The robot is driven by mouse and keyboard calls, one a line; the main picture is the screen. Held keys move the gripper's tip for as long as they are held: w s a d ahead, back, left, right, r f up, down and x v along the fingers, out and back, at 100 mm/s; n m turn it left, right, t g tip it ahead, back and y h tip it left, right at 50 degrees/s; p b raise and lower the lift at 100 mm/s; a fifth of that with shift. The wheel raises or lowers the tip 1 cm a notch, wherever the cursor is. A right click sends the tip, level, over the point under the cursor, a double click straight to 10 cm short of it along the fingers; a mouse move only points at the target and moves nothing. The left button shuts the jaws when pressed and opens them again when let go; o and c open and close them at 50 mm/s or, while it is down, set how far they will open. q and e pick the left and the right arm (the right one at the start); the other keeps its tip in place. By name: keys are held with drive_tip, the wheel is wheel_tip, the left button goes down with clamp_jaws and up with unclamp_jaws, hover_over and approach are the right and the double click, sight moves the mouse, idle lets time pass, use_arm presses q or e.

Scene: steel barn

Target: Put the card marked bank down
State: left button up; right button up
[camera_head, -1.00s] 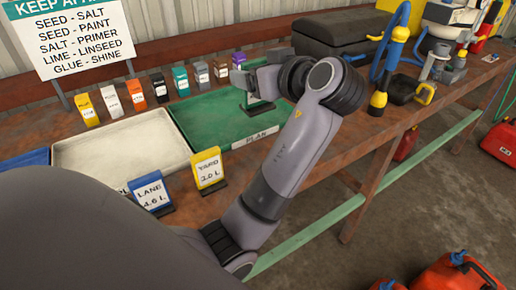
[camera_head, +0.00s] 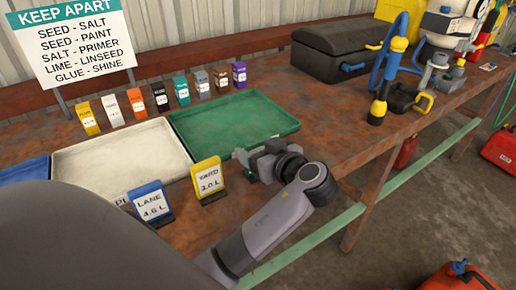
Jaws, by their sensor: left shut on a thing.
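My left gripper (camera_head: 256,164) is shut at the front edge of the green tray (camera_head: 203,150), to the right of the yellow card. A dark green card (camera_head: 249,174) shows at its fingers, mostly hidden, and no writing on it can be read. I cannot tell whether its foot touches the bench. The yellow card marked YARD (camera_head: 207,179) and the blue card marked LANE (camera_head: 150,202) stand on dark feet at the bench's front. My right gripper is not in view.
A cream tray (camera_head: 92,187) stands left of the green tray, which looks empty. Several small coloured packs (camera_head: 161,97) line up behind the trays. A black case (camera_head: 325,55) and a yellow-and-blue tool (camera_head: 379,106) sit to the right. The bench (camera_head: 335,125) is clear right of the green tray.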

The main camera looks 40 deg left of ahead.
use_arm(q)
drive_tip(key=shift+f, duration=0.1)
drive_tip(key=o, duration=1.1)
